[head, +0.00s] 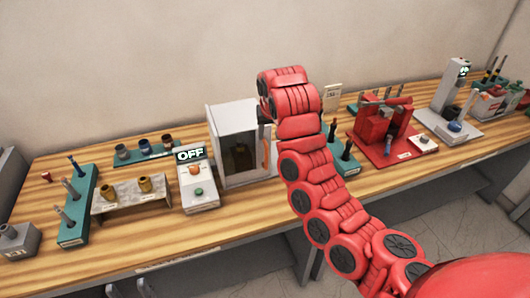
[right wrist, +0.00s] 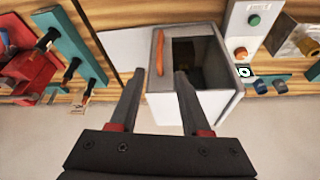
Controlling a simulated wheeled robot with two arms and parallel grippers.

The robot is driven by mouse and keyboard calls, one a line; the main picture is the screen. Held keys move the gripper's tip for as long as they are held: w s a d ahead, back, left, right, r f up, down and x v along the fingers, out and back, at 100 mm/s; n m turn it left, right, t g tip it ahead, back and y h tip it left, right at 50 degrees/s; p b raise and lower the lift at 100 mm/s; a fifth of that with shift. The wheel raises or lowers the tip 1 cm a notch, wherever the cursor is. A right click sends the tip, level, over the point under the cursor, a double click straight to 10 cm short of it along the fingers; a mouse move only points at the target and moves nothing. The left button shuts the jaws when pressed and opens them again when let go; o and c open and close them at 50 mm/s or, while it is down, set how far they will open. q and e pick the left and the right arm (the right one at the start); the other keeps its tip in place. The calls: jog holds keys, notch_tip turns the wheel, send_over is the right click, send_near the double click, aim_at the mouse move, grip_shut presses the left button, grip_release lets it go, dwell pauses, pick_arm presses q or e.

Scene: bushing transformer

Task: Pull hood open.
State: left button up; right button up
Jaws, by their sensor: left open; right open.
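The hood is a white box (head: 226,152) on the wooden bench, and it shows in the right wrist view (right wrist: 215,105). Its dark inside is visible through the front; I cannot tell how far the door stands open. The orange handle (head: 266,153) is upright on the right side of the hood's front. In the right wrist view the handle (right wrist: 156,58) lies just beyond and between the fingertips. My right gripper (right wrist: 157,72) is open and empty; in the head view my red arm partly hides it near the handle. My left gripper (head: 128,289) is open at the bottom edge, only its tips showing.
Left of the hood stand a control box reading OFF (head: 197,178), a bushing stand (head: 130,193) and a teal peg rack (head: 76,220). Right of my arm are a teal rack (head: 345,158) and a red fixture (head: 380,130). A wall (head: 120,70) is behind.

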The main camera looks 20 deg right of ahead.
jog(key=f, duration=0.1)
jog(key=b, duration=0.2)
send_over(267, 153)
jog(key=s, duration=0.3)
notch_tip(267, 153, down, 6)
jog(key=p+x, duration=0.1)
jog(key=x, duration=0.1)
jog(key=p+x, duration=0.1)
jog(key=x, duration=0.2)
jog(key=p+x, duration=0.1)
jog(key=x, duration=0.1)
jog(key=shift+w+a+f+p, duration=0.2)
jog(key=shift+a+p, duration=0.05)
jog(key=shift+p, duration=0.05)
jog(key=shift+w+f, duration=0.15)
jog(key=shift+f, duration=0.4)
jog(key=shift+w+f, duration=0.1)
jog(key=shift+f, duration=0.2)
jog(key=shift+c, duration=0.3)
grip_shut()
